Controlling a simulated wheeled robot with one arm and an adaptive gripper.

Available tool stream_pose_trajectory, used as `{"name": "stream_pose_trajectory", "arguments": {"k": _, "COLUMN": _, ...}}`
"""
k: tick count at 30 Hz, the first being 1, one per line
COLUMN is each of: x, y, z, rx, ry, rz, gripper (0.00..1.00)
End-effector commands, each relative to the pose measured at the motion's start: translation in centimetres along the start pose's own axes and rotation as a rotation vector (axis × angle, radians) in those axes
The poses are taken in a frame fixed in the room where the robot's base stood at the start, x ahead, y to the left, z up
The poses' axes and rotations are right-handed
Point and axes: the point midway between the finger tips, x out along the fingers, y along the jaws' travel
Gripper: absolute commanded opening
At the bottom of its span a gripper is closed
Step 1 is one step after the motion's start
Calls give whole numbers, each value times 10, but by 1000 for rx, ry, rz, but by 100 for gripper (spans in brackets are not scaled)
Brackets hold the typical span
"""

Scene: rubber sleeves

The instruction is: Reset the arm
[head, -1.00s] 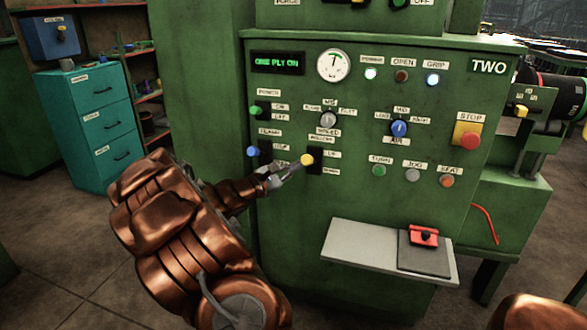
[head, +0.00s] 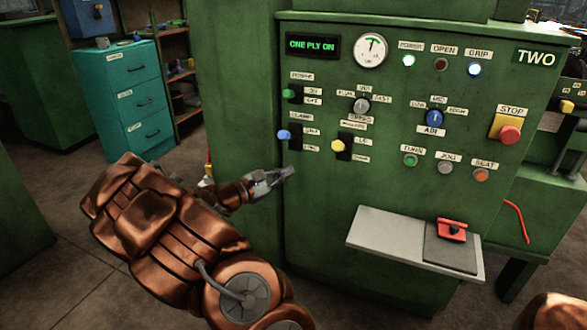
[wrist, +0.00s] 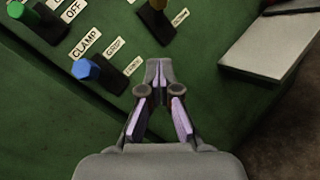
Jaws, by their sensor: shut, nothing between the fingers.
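My gripper (head: 287,173) is at the end of my copper-coloured arm, in front of the lower left of the green machine panel (head: 330,210) in the head view. In the wrist view my gripper (wrist: 158,75) has its fingertips together with nothing between them. The blue-knobbed clamp lever (head: 284,135) is just above it, and this knob is left of the fingers in the wrist view (wrist: 86,70). The yellow-knobbed lever (head: 338,146) is to the right of my gripper, apart from it.
A grey shelf (head: 375,237) juts from the panel at lower right, with a red object (head: 451,230) on a dark pad. A red stop button (head: 509,135) is at upper right. A teal drawer cabinet (head: 121,98) stands at left. Open floor (head: 60,270) lies at lower left.

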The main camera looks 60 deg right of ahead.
Motion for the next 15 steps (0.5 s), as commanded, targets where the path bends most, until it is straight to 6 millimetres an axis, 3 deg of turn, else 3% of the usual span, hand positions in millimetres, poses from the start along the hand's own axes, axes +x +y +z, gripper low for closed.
{"name": "stream_pose_trajectory", "arguments": {"k": 11, "x": -4, "y": 0, "z": 2, "rx": 2, "ry": 0, "rz": -4, "gripper": 0}}
{"name": "stream_pose_trajectory", "arguments": {"k": 15, "x": -8, "y": 1, "z": 24, "rx": 34, "ry": 4, "rz": -43, "gripper": 0}}
